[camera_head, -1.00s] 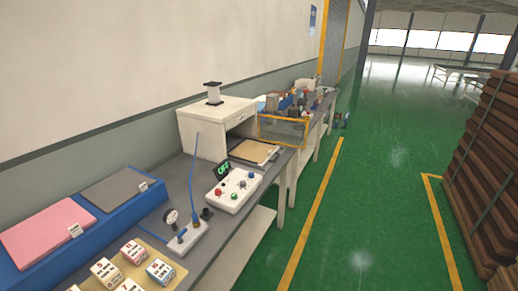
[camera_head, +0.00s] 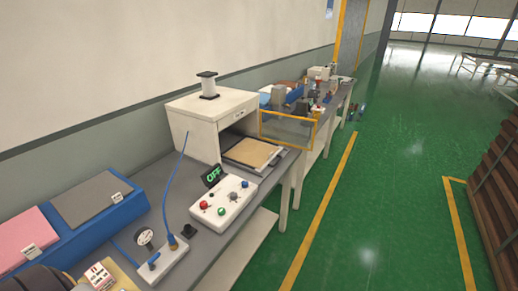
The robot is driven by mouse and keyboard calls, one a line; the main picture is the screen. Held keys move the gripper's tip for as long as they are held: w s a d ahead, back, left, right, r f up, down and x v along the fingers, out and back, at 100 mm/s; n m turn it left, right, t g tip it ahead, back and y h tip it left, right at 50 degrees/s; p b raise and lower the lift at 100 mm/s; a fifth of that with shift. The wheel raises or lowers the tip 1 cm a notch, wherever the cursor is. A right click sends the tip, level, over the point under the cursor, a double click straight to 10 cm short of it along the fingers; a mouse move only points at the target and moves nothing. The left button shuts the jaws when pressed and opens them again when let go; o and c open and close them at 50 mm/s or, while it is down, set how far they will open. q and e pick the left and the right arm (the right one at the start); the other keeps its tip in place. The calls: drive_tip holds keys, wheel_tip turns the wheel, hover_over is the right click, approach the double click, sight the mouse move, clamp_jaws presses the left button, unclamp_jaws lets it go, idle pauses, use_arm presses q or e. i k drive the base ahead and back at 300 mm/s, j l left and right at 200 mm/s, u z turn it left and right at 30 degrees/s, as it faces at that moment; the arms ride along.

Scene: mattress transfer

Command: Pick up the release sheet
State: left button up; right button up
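A pink sheet (camera_head: 22,239) and a grey sheet (camera_head: 92,201) lie on a blue stand (camera_head: 130,212) at the left of the bench. A tan sheet or board (camera_head: 252,153) lies on a tray in front of the white press-like box (camera_head: 212,122). I cannot tell which of these is the release sheet. No gripper fingers show. A dark rounded shape at the bottom left corner may be part of my arm.
The grey bench (camera_head: 205,240) carries a control box (camera_head: 223,204) with an OFF display, a gauge fixture (camera_head: 160,262) with a blue hose and a small labelled block (camera_head: 98,274). A yellow-framed clear panel (camera_head: 287,128) stands beyond. Green floor (camera_head: 400,190) is clear on the right.

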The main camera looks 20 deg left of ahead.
sight(250, 152)
drive_tip(key=i+z, duration=0.1)
drive_tip(key=i, duration=1)
